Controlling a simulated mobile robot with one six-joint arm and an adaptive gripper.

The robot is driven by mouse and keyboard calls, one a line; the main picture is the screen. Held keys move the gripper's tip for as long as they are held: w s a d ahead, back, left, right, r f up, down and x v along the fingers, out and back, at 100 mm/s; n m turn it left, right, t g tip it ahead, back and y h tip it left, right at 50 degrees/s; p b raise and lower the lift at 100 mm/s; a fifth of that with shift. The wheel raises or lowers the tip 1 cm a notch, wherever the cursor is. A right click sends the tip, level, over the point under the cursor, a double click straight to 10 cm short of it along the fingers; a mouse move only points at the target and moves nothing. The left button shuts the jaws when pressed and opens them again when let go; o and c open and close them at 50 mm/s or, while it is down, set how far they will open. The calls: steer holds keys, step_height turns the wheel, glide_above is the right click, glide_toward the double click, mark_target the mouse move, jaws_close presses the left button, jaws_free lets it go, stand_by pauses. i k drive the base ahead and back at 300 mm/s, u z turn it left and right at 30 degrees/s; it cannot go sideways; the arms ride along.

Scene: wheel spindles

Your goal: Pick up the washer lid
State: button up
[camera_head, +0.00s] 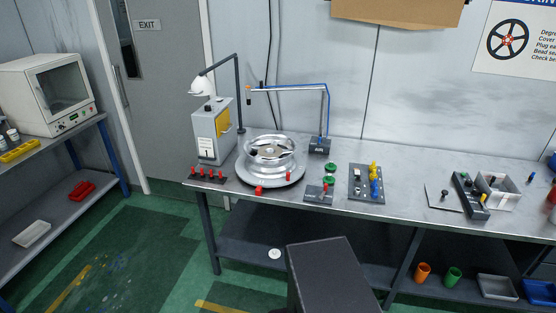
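I cannot tell for sure which thing is the washer lid. A small round white disc (274,253) lies low down, below the bench front, left of the dark grey block that is likely part of my own body. A grey box-shaped unit (212,132) with a yellow panel stands at the left of the bench, with a white rounded piece (202,87) above it. A silver wheel (270,152) lies flat on a round turntable (288,177) right of that unit. My gripper is not in view.
The metal bench (410,185) also carries red pegs (208,174), a small rack (366,183) of yellow and blue pieces, and a clear bin (500,190). A thin post with a blue line stands behind the wheel. A white oven-like cabinet (45,93) is at far left. Green floor is open at left.

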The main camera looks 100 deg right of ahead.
mark_target(438, 196)
steer(key=u, duration=1)
steer(key=k, duration=0.1)
steer(key=z, duration=3.4)
steer(key=k, duration=0.2)
steer(key=z, duration=1.7)
steer(key=i, duration=0.3)
